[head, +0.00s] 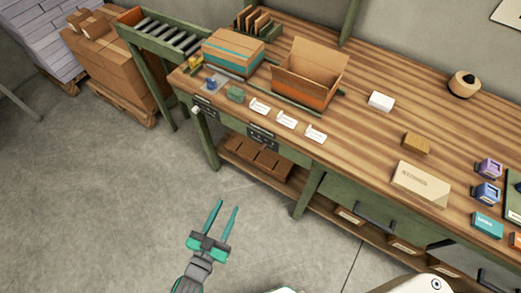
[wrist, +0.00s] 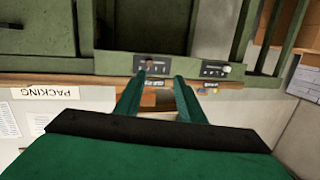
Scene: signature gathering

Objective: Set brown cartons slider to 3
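Two small dark control panels are set in the green front rail of the packing bench. One panel (head: 262,138) is nearer the bench's middle; the other panel (head: 204,106) is at the left corner, with a small pale knob by it. The wrist view, which looks upside down, shows the middle panel (wrist: 153,65) and the corner panel (wrist: 214,69). Their labels and scales are too small to read, so I cannot tell which holds the brown cartons slider. My gripper (head: 227,204) is open and empty, apart from the bench. Its fingertips (wrist: 159,76) appear just below the middle panel in the wrist view.
White label cards (head: 287,119) lie along the bench edge. An open brown carton (head: 318,72) and a teal-banded carton (head: 233,53) stand behind. Brown cartons (head: 118,62) are stacked on a pallet at left. The floor (head: 110,200) before the bench is clear.

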